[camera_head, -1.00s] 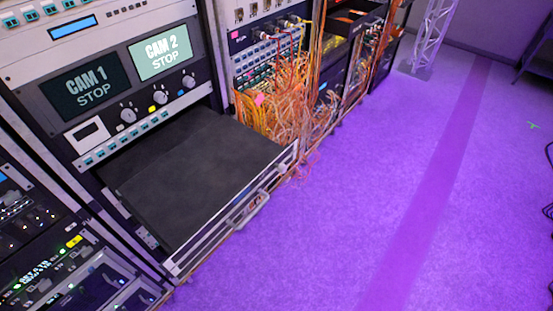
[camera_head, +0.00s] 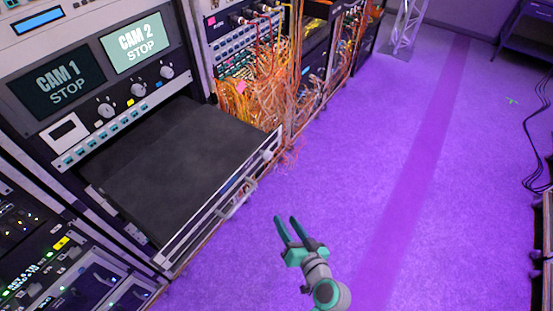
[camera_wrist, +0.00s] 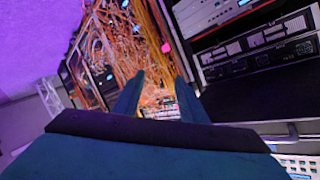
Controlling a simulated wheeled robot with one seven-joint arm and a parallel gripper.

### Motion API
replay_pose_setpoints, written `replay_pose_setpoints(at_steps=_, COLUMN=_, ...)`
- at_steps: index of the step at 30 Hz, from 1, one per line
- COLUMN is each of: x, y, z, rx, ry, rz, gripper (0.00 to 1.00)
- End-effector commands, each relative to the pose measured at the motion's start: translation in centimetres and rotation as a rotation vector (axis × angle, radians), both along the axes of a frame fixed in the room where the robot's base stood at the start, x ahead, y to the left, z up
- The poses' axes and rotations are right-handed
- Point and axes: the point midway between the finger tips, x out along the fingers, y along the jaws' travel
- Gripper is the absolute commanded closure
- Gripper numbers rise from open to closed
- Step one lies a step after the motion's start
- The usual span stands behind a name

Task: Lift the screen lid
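The screen lid (camera_head: 180,165) is a flat dark panel lying closed on a drawer pulled out of the rack, in the head view. The drawer's metal front edge (camera_head: 222,200) carries a handle (camera_head: 236,199). My gripper (camera_head: 287,222) is at the lower middle of the head view, in front of and to the right of the drawer, apart from it. Its two teal fingers are spread with nothing between them. In the wrist view the fingers (camera_wrist: 156,98) point toward the rack and cables, and part of the dark drawer (camera_wrist: 255,102) shows at right.
A tangle of orange cables (camera_head: 262,90) hangs from the rack just beyond the drawer. Two screens, CAM 1 (camera_head: 58,85) and CAM 2 (camera_head: 136,40), sit above the drawer. Purple floor (camera_head: 370,150) is open to the right. Black cables (camera_head: 540,140) lie at the far right.

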Motion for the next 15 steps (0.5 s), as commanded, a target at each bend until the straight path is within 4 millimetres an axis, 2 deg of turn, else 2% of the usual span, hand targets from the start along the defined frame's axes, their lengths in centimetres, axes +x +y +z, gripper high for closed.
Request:
replay_pose_setpoints(at_steps=1, x=1.4, y=-0.7, z=1.8, rx=0.008, ry=-0.035, rz=0.037, gripper=0.61)
replay_pose_setpoints(at_steps=6, x=3.9, y=-1.9, z=7.7, rx=0.025, ry=-0.154, rz=0.205, gripper=0.61)
replay_pose_setpoints(at_steps=12, x=4.3, y=-3.8, z=15.0, rx=-0.009, ry=-0.314, rz=0.411, gripper=0.61)
replay_pose_setpoints(at_steps=15, x=3.8, y=-4.6, z=17.6, rx=-0.036, ry=-0.379, rz=0.492, gripper=0.61)
